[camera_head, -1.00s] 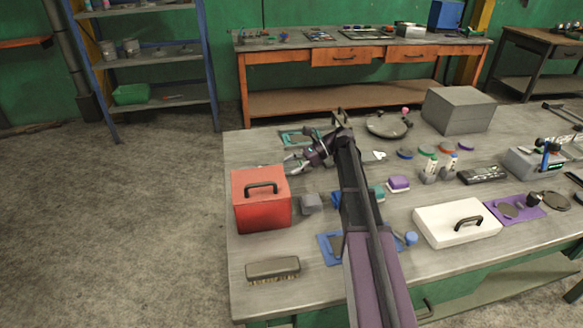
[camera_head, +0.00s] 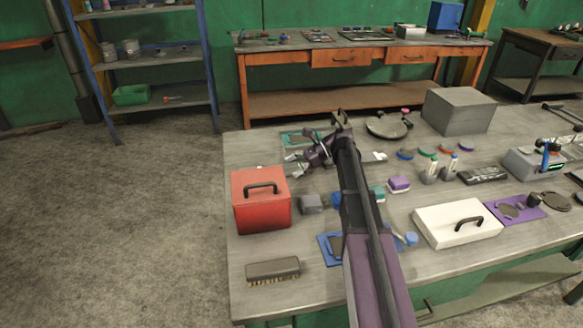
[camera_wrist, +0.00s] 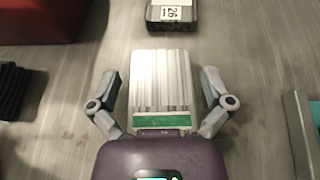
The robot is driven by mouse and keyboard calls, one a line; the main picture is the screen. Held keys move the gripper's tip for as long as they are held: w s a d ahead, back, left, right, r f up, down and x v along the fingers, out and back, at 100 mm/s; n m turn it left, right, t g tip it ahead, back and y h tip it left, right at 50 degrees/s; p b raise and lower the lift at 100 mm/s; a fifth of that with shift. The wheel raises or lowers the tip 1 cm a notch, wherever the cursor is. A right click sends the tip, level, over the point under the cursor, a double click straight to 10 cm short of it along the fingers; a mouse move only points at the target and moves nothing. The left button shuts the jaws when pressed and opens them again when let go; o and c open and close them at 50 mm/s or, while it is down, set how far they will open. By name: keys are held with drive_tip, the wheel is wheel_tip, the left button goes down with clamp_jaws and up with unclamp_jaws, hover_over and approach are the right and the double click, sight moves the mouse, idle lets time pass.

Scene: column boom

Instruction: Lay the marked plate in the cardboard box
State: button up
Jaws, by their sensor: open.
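My gripper (camera_wrist: 161,98) is open, its two fingers apart on either side of a silver ribbed block with a green strip (camera_wrist: 160,85). Any contact between fingers and block is not clear. In the head view my gripper (camera_head: 300,167) is over the bench between the red toolbox and a teal tray. A dark flat block with a white label reading 26 (camera_wrist: 172,14) lies beyond the fingertips, cut by the top edge of the wrist view. I cannot tell which piece is the marked plate. I cannot make out a cardboard box in either view.
The red toolbox (camera_head: 262,205) stands close to my gripper. The teal tray (camera_head: 297,141) is behind it, and a small dark grey block (camera_head: 311,204) is in front. A brush (camera_head: 273,270), a white case (camera_head: 457,225) and a large grey box (camera_head: 458,112) also occupy the bench.

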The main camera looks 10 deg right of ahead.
sight(300, 167)
drive_tip(key=p+v, duration=0.4)
drive_tip(key=v, duration=0.8)
drive_tip(key=shift+a+r+p, duration=0.1)
drive_tip(key=shift+r+p, duration=0.05)
drive_tip(key=shift+p, duration=0.2)
drive_tip(key=shift+v, duration=0.95)
drive_tip(key=shift+p, duration=0.35)
drive_tip(key=shift+a+r+h+p, duration=0.2)
drive_tip(key=shift+a+h+p, duration=0.2)
drive_tip(key=shift+a+p, duration=0.55)
drive_tip(key=a+h+p, duration=0.2)
drive_tip(key=p, duration=0.1)
drive_tip(key=a+r+h+p, duration=0.1)
drive_tip(key=a+p, duration=0.1)
drive_tip(key=p, duration=0.1)
drive_tip(key=shift+s+a+r+m+h, duration=0.1)
drive_tip(key=shift+s+a+m+h, duration=0.1)
drive_tip(key=shift+m+h, duration=0.2)
drive_tip(key=a+h+p, duration=0.1)
drive_tip(key=a+r+h+p, duration=0.1)
drive_tip(key=p, duration=0.1)
drive_tip(key=shift+s, duration=0.1)
wheel_tip(300, 167, up, 6)
drive_tip(key=a+t+h+p, duration=0.1)
drive_tip(key=a+h+p, duration=0.1)
drive_tip(key=h+p, duration=0.4)
drive_tip(key=p, duration=0.3)
drive_tip(key=shift+s+a+n+h, duration=0.35)
drive_tip(key=shift+n+h, duration=0.05)
drive_tip(key=shift+f, duration=0.1)
